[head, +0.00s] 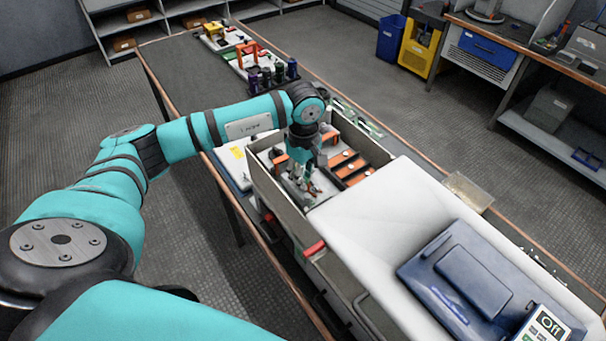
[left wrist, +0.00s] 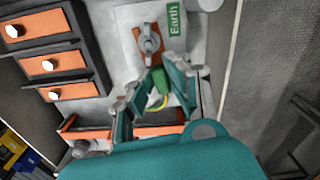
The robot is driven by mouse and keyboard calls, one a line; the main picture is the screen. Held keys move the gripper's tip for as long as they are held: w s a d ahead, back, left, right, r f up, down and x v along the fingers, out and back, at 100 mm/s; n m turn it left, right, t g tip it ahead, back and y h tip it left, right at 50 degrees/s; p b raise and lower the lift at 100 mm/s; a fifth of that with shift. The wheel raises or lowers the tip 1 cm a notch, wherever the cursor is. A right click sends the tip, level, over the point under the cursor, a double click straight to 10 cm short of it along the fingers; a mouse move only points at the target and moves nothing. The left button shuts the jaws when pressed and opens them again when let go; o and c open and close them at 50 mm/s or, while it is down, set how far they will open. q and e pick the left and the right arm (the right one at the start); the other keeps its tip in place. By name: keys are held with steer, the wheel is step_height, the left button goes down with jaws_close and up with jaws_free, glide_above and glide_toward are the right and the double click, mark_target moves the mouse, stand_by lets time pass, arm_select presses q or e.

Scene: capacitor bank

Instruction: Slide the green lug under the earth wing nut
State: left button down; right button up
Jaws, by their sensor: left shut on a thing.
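My left gripper (head: 303,180) reaches down into the grey open-topped box. In the left wrist view its fingers (left wrist: 157,82) are closed around the green lug (left wrist: 162,84), with a yellow-green lead (left wrist: 158,102) curving below it. The earth wing nut (left wrist: 150,45) is a grey metal nut on an orange-brown plate, just beyond the fingertips. A green "Earth" label (left wrist: 175,18) lies beside it. The lug's tip points toward the nut; I cannot tell whether it touches the nut's base. My right gripper is not in view.
Orange bars with white knobs (left wrist: 52,65) stand left of the nut in the left wrist view. The box's grey wall (head: 275,192) rises close beside my gripper. A white cover (head: 375,215) with a dark blue case (head: 470,278) lies to the right.

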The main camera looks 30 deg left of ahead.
arm_select(q)
steer(key=c, duration=1.2)
jaws_free()
steer(key=shift+d, duration=0.2)
steer(key=shift+a, duration=0.1)
step_height(320, 180, up, 12)
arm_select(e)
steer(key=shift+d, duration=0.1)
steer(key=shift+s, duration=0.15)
